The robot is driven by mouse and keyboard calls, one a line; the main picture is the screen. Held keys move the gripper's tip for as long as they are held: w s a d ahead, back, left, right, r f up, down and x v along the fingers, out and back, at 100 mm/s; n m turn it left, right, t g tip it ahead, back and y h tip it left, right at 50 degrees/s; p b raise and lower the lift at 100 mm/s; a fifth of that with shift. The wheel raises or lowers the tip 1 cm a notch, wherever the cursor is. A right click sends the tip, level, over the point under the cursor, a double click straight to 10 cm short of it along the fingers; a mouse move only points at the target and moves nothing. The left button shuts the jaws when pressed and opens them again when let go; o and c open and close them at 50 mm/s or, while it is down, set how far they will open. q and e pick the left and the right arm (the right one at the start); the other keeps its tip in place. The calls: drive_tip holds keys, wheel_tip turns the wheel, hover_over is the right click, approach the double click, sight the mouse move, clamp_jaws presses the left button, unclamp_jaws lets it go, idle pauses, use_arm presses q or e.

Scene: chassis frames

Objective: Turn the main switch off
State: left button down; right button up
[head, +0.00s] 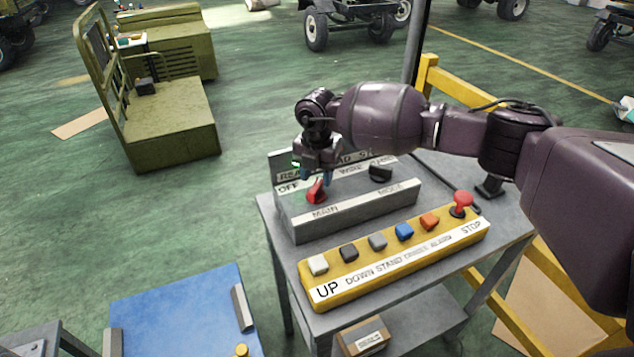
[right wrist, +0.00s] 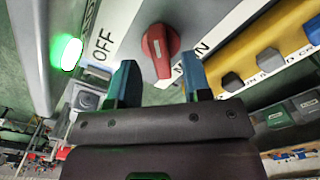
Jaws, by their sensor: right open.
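The red main switch (head: 317,191) is a rotary knob on the grey control box (head: 357,207), above the word MAIN. The OFF label (head: 288,187) is up and to the left of it. In the right wrist view the red knob (right wrist: 161,50) shows just beyond the fingertips, with OFF to its left. I cannot tell whether a finger touches the knob. My left gripper is not in view.
A green lamp (right wrist: 66,52) is lit on the box. A black MODE knob (head: 380,171) is right of the main switch. A yellow button panel (head: 392,262) with a red STOP knob (head: 461,202) is in front. All stand on a grey cart (head: 510,232).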

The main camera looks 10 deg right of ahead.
sight(317, 183)
drive_tip(key=shift+f, duration=1.7)
drive_tip(key=shift+c, duration=0.3)
clamp_jaws()
